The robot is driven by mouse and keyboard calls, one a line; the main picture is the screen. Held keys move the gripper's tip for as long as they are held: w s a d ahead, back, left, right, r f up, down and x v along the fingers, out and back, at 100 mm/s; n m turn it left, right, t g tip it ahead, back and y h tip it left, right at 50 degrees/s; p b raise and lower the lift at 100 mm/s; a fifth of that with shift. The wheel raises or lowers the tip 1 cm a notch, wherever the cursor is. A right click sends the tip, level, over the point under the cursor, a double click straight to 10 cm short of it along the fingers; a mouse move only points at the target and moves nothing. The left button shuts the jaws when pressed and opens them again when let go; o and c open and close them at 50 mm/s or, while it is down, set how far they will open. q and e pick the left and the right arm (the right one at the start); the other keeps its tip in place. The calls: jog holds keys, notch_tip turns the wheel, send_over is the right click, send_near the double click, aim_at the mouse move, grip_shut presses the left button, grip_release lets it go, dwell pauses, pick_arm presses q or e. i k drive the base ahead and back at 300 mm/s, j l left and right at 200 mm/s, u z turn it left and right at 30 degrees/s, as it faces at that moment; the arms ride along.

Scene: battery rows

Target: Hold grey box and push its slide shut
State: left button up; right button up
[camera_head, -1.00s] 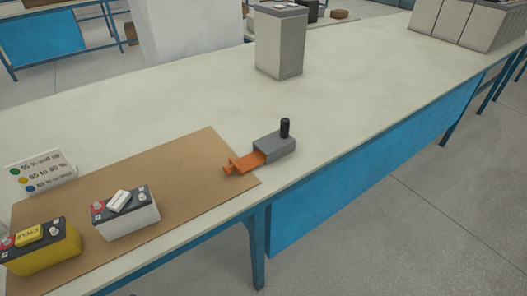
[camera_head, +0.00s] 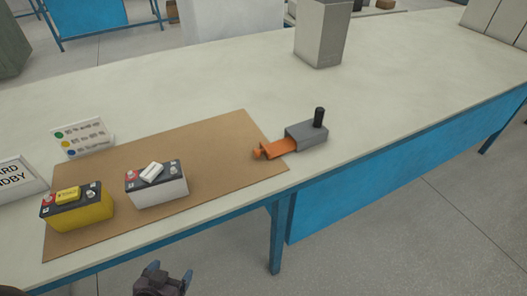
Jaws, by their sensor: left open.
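The grey box (camera_head: 307,134) lies on the table near its front edge, at the right end of the brown mat. A black upright knob (camera_head: 319,117) stands on its right end. Its orange slide (camera_head: 278,148) sticks out of the left side over the mat. My left gripper (camera_head: 168,272) is at the bottom of the view, in front of the table and well apart from the box. It is open and empty.
A yellow battery (camera_head: 78,214) and a white battery (camera_head: 160,190) stand on the brown mat (camera_head: 215,150), left of the box. A sign with coloured dots (camera_head: 83,138) stands behind them. A tall grey block (camera_head: 321,35) stands at the back. The table right of the box is clear.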

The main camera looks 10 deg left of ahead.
aim_at(272, 150)
jog(key=l+u, duration=0.1)
jog(key=u, duration=0.25)
jog(key=i+l+u, duration=0.1)
jog(key=u, duration=0.25)
jog(key=i+l+u, duration=0.2)
jog(key=l, duration=0.25)
jog(key=l+u, duration=0.2)
jog(key=l, duration=0.2)
jog(key=l+u, duration=0.1)
jog(key=l, duration=0.8)
